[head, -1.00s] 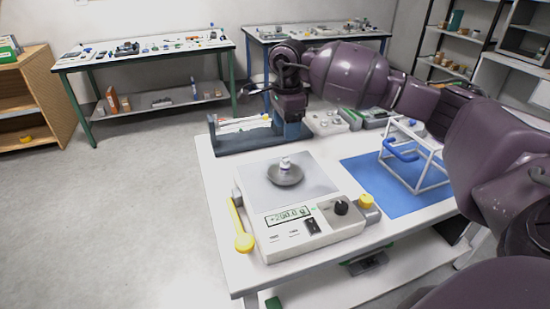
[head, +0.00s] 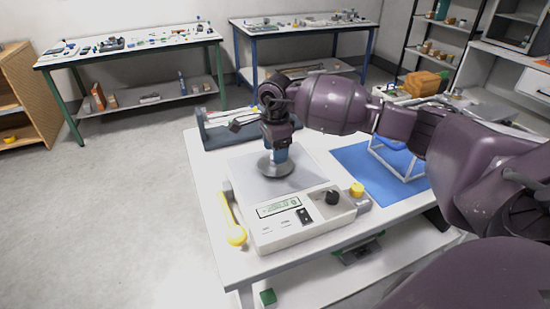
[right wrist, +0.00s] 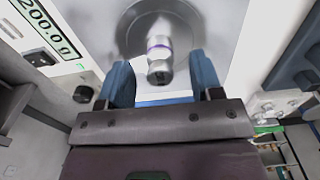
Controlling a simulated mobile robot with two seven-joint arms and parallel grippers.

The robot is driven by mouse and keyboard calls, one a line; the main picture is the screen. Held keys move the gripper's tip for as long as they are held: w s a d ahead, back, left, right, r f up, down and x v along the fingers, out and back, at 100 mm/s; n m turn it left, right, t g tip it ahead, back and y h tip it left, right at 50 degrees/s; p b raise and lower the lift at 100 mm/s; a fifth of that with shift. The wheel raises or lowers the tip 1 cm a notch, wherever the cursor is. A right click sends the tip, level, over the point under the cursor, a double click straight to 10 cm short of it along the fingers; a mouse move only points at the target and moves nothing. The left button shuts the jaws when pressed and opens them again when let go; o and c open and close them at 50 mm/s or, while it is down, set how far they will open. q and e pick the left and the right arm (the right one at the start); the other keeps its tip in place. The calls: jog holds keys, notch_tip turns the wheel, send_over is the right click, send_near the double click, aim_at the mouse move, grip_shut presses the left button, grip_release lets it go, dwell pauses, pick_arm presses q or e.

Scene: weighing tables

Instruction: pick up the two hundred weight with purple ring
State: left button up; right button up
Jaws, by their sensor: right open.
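The two hundred weight (right wrist: 158,60) is a shiny metal cylinder with a purple ring, seen in the right wrist view. It stands on the round grey pan (head: 264,165) of the white scale (head: 291,223). My right gripper (head: 276,155) is over the pan and hides the weight in the head view. In the right wrist view my right gripper (right wrist: 161,72) is open, with one blue finger on each side of the weight's near end. Gaps show on both sides. The scale's display (right wrist: 45,25) reads 200.0 g. My left gripper is not in view.
A yellow spoon-like tool (head: 232,222) lies along the scale's left side, and a yellow knob (head: 356,190) is at its right. A white wire frame (head: 398,165) stands on a blue mat (head: 358,167) to the right. A dark rack (head: 212,138) is behind the scale.

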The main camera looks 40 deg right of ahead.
jog(key=shift+f, duration=0.3)
grip_shut()
jog(key=shift+r, duration=0.1)
